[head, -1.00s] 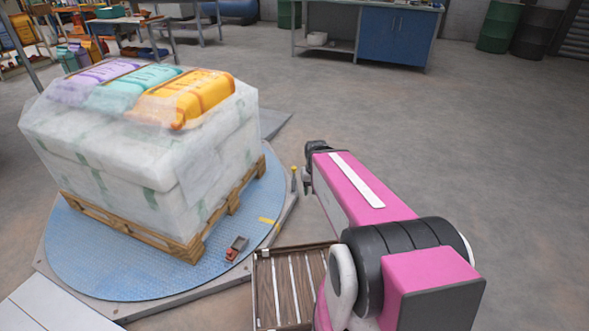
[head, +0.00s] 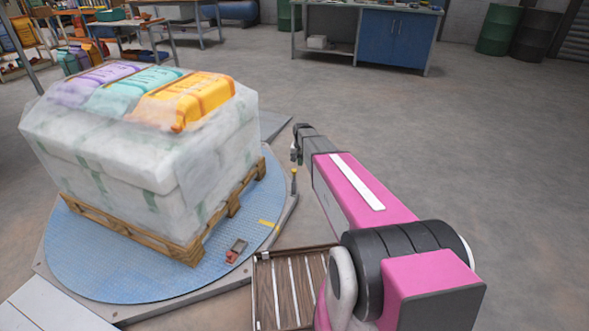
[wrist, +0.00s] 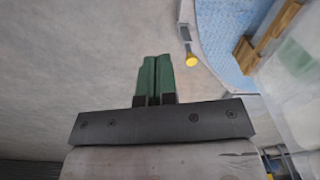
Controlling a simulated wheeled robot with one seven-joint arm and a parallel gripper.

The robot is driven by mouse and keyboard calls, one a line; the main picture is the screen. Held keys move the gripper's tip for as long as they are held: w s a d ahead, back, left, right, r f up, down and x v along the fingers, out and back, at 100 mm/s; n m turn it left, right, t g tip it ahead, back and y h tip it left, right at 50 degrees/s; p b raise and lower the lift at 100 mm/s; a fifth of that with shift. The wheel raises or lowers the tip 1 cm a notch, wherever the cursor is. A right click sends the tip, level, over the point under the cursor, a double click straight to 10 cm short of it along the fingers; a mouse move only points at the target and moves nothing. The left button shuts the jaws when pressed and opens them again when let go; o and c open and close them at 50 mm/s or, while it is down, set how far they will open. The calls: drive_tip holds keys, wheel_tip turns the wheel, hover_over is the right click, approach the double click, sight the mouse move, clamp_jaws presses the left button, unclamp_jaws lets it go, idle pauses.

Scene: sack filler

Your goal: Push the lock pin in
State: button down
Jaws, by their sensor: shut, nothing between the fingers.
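The lock pin (head: 293,183) is a thin dark post with a yellow top at the right edge of the round blue turntable (head: 110,275). In the wrist view its round yellow head (wrist: 191,60) shows to the upper right of my fingertips, with a grey shaft beyond it. My gripper (head: 295,157) is small in the head view, just above the pin in the picture. Its green fingers (wrist: 157,58) are together and empty in the wrist view, apart from the pin. How deep the pin sits, I cannot tell.
A wrapped stack of sacks (head: 140,150) stands on a wooden pallet (head: 190,250) on the turntable. A small red-and-grey part (head: 236,251) lies near the turntable's front edge. A slatted brown frame (head: 262,295) is beside my arm. The floor to the right is clear.

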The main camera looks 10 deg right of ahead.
sight(295, 171)
drive_tip(key=w+f+m, duration=0.1)
drive_tip(key=w+f, duration=0.1)
drive_tip(key=w, duration=0.8)
drive_tip(key=w+f+m, duration=0.1)
drive_tip(key=w+f, duration=0.2)
drive_tip(key=w, duration=0.7)
drive_tip(key=shift+d+f, duration=0.15)
drive_tip(key=shift+f, duration=0.1)
drive_tip(key=shift+f, duration=0.1)
drive_tip(key=f, duration=1.2)
drive_tip(key=shift+w+f, duration=0.25)
drive_tip(key=shift+f, duration=0.1)
drive_tip(key=shift+a+f, duration=0.2)
drive_tip(key=shift+f, duration=0.35)
drive_tip(key=shift+f, duration=0.1)
drive_tip(key=shift+f, duration=2.25)
